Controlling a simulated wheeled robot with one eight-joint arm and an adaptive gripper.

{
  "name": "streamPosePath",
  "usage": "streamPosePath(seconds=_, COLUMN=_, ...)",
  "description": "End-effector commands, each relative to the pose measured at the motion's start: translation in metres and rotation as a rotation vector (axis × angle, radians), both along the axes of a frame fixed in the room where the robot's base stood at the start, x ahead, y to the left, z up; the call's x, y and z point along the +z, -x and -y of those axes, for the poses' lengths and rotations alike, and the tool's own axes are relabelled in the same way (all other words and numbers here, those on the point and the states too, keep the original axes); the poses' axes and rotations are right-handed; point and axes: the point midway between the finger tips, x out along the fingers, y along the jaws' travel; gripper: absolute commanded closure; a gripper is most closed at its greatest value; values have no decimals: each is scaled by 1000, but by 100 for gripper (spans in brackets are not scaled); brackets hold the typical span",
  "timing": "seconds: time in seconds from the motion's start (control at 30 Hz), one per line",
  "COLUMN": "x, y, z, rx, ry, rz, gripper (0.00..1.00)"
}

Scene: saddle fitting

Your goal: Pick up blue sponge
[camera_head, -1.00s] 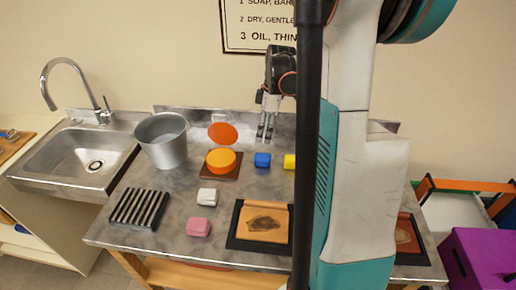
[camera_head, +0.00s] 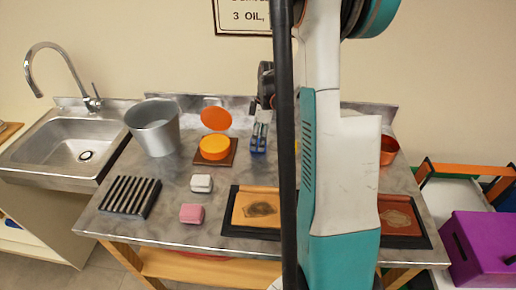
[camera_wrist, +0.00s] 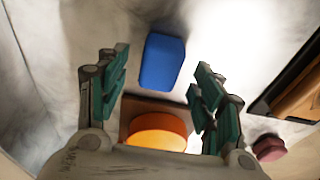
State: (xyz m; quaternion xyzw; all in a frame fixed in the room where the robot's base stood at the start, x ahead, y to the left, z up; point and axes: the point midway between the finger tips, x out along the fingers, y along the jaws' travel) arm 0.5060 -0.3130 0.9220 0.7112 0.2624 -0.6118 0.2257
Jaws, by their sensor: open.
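The blue sponge (camera_wrist: 162,61) is a small rounded block lying on the metal bench. In the wrist view it shows beyond and between the fingertips of my gripper (camera_wrist: 160,78), whose jaws are open and empty. In the head view my gripper (camera_head: 259,136) is low over the blue sponge (camera_head: 257,149) and partly covers it. I cannot tell from these views whether the fingers touch it.
An orange round tin (camera_head: 214,148) on a brown base is just left of the sponge, with its lid raised behind. A metal bucket (camera_head: 153,127), white block (camera_head: 201,183), pink block (camera_head: 191,213) and black ribbed rack (camera_head: 130,196) stand further left. A framed leather panel (camera_head: 258,209) lies in front.

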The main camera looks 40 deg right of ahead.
Motion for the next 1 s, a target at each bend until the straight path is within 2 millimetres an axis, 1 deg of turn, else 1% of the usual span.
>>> streamPosePath(seconds=0.03, x=-13, y=0, z=0, rx=0, ry=0, rz=0, gripper=39)
streamPosePath(seconds=0.13, x=-24, y=-2, z=-1, rx=0, ry=0, rz=0, gripper=39)
streamPosePath(seconds=0.2, x=-28, y=-2, z=-2, rx=0, ry=0, rz=0, gripper=39)
streamPosePath(seconds=0.4, x=-27, y=-2, z=-2, rx=-1, ry=0, rz=0, gripper=39)
streamPosePath(seconds=0.6, x=-27, y=-2, z=-2, rx=0, ry=0, rz=0, gripper=83)
streamPosePath(seconds=1.0, x=-24, y=-2, z=-2, rx=0, ry=0, rz=0, gripper=83)
